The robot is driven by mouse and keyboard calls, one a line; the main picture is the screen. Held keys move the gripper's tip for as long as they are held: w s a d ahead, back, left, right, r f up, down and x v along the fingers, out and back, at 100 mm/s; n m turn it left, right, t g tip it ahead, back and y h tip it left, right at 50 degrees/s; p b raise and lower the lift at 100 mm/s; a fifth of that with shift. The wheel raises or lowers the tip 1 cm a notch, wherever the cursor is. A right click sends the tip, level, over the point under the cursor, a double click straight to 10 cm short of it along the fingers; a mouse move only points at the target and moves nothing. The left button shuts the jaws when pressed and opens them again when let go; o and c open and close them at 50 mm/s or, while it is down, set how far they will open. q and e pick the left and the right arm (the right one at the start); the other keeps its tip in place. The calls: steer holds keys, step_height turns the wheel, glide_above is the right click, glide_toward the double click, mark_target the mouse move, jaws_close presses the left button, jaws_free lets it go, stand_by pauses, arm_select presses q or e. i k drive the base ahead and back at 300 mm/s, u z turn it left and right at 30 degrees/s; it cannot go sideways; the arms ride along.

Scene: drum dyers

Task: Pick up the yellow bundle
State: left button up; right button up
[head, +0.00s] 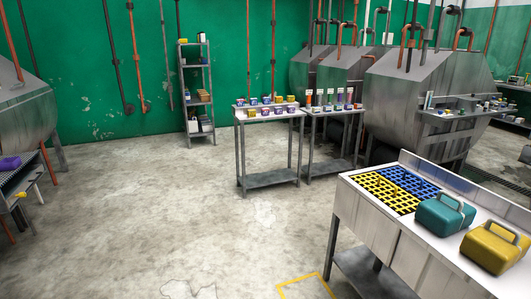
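I cannot tell for sure which thing is the yellow bundle. A small yellow piece (21,195) shows at the far left, by the lower part of a dark rack; it is too small to make out. A purple bundle-like thing (9,163) lies on that rack's top at the picture's left edge. Small yellow items (251,113) stand among purple and blue ones on the middle table. A yellow jug (492,247) stands on the white-topped counter at right. Neither of my grippers is in view.
The counter (448,237) at right also bears a teal jug (443,214) and yellow and blue grids. Two narrow tables (270,180) stand mid-room before large metal drums (425,85). A shelf rack (198,75) stands at the green wall. The concrete floor (150,205) at centre-left is clear.

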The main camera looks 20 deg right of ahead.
mark_target(496, 247)
steer(key=z, duration=0.55)
steer(key=i, duration=1)
steer(key=z, duration=1.7)
steer(key=i, duration=1.05)
steer(key=z, duration=0.65)
